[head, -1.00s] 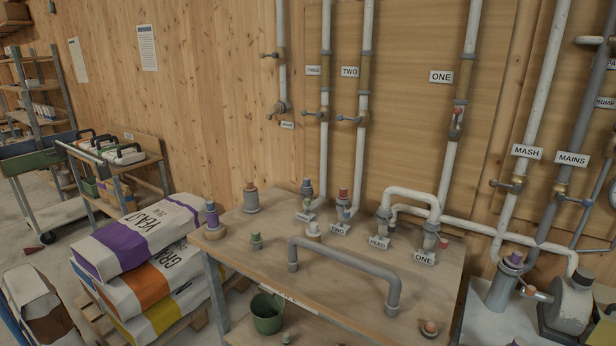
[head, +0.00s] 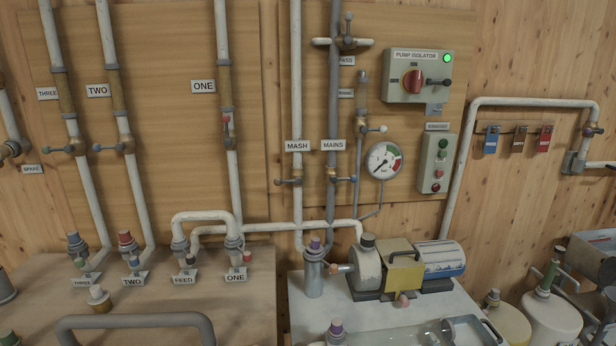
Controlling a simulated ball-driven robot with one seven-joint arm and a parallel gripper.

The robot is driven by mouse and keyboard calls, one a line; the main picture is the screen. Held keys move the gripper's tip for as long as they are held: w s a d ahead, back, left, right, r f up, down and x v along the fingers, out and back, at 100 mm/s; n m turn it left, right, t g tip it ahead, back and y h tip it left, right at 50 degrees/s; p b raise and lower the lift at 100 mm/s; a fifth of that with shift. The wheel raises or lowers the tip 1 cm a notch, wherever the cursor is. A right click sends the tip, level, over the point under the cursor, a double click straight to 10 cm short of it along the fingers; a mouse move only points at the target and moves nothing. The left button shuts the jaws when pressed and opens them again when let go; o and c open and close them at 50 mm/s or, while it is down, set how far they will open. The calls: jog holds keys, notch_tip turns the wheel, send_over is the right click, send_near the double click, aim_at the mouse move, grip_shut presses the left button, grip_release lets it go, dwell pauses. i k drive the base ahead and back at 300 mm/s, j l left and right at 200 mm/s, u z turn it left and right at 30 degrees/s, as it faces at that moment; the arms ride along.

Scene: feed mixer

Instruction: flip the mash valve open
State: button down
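The mash valve (head: 289,181) sits on a white vertical pipe in the head view, below the white MASH label (head: 297,146). Its small lever points left, crosswise to the pipe, and ends in a dark knob. The mains valve (head: 342,180) is just to its right on a grey pipe, below the MAINS label (head: 333,145), with its lever crosswise too. My gripper is not in view.
The pump (head: 402,268) stands on a white-topped bench below the valves, beside a purple-topped grey fitting (head: 314,268). A pressure gauge (head: 383,161) and the pump isolator box (head: 419,76) are to the right. A wooden bench (head: 245,308) with pipe fittings fills the lower left.

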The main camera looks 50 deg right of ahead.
aim_at(298, 180)
jog(key=z, duration=0.9)
